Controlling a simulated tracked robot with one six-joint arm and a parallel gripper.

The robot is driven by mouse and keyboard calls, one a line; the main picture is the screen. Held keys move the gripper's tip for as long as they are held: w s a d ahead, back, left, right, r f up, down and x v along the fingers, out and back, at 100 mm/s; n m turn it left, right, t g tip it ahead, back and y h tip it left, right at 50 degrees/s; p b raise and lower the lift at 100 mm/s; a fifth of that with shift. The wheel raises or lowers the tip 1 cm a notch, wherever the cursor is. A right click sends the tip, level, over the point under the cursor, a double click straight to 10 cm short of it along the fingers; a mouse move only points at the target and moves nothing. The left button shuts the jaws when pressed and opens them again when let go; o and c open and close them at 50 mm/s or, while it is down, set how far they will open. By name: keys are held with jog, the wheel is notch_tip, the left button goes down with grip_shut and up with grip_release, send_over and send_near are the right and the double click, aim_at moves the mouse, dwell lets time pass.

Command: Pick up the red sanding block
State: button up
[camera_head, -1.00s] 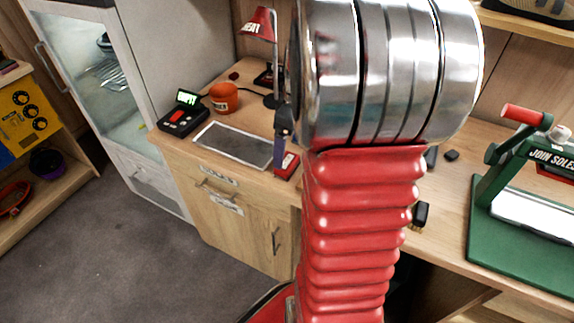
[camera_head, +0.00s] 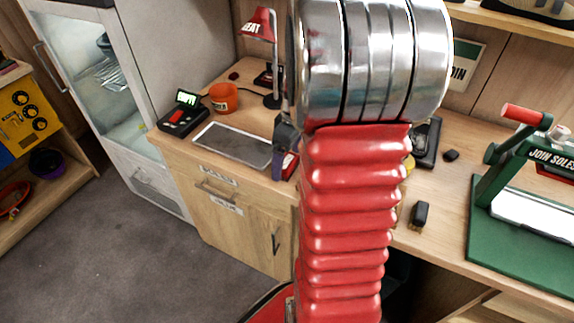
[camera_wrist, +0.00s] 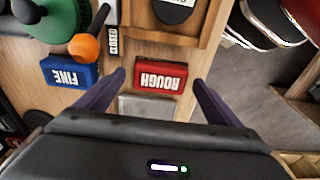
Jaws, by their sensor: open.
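The red sanding block (camera_wrist: 160,77), marked ROUGH, lies on the wooden bench top in the wrist view. My gripper (camera_wrist: 159,79) is open and empty. Its two dark purple fingers reach to the left and right of the red block, with a gap on each side. I cannot tell the height of the fingertips above the bench. In the head view part of the red block (camera_head: 290,165) shows at the bench front, just below my gripper (camera_head: 284,138); my arm hides the rest.
A blue block (camera_wrist: 71,73) marked FINE lies left of the red one. A green press (camera_head: 520,235) stands at the right.

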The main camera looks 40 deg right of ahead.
aim_at(287, 161)
jog(key=shift+c, duration=0.7)
jog(key=c, duration=1)
jog(key=shift+r, duration=0.1)
notch_tip(287, 161, up, 10)
jog(key=shift+f, duration=0.1)
